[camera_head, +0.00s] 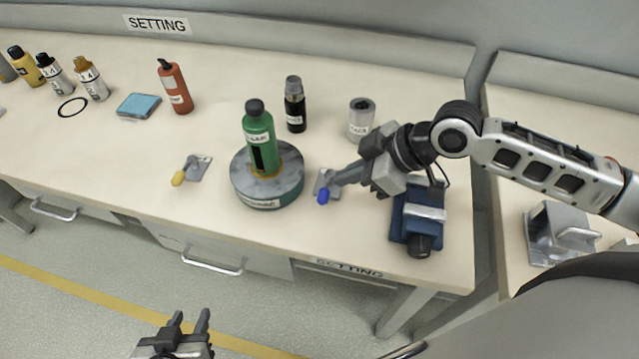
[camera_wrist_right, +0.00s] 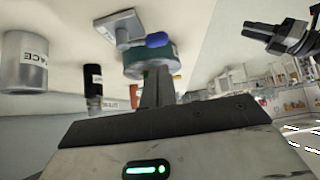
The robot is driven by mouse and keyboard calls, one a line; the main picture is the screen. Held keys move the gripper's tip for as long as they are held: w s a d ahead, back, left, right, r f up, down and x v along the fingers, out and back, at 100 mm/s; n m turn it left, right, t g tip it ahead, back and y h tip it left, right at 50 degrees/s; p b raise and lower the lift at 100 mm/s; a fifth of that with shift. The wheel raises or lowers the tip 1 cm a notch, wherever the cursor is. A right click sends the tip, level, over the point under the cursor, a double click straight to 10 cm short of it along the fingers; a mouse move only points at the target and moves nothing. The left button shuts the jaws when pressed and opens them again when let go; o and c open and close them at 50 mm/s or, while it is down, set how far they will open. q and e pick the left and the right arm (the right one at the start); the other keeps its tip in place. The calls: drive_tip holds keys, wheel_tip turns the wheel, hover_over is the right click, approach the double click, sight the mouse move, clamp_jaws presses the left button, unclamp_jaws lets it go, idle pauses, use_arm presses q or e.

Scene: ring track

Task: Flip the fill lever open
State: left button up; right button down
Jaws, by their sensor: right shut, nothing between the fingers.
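A small lever with a blue knob (camera_head: 323,196) is on a grey plate at the front of the bench, right of the round turntable. A second lever with a yellow knob (camera_head: 178,179) is left of the turntable. I cannot read which one is the fill lever. My right gripper (camera_head: 338,181) is shut and empty, its tips close to the blue lever; contact cannot be told. In the right wrist view, the blue knob (camera_wrist_right: 158,40) shows just beyond the fingers (camera_wrist_right: 157,86). My left gripper (camera_head: 190,322) is open and empty, low in front of the bench.
A green bottle (camera_head: 259,136) stands on the grey turntable (camera_head: 268,190). A black bottle (camera_head: 295,108) and a grey can (camera_head: 361,118) stand behind. A blue vise-like device (camera_head: 418,218) sits right of my right gripper. Clear bench surface lies around the yellow lever.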

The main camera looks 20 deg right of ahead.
sight(320, 193)
drive_tip(key=x, duration=0.6)
use_arm(q)
drive_tip(key=shift+w+a+r, duration=0.2)
drive_tip(key=shift+w+a, duration=0.05)
drive_tip(key=shift+w, duration=0.1)
use_arm(e)
drive_tip(key=shift+x, duration=0.75)
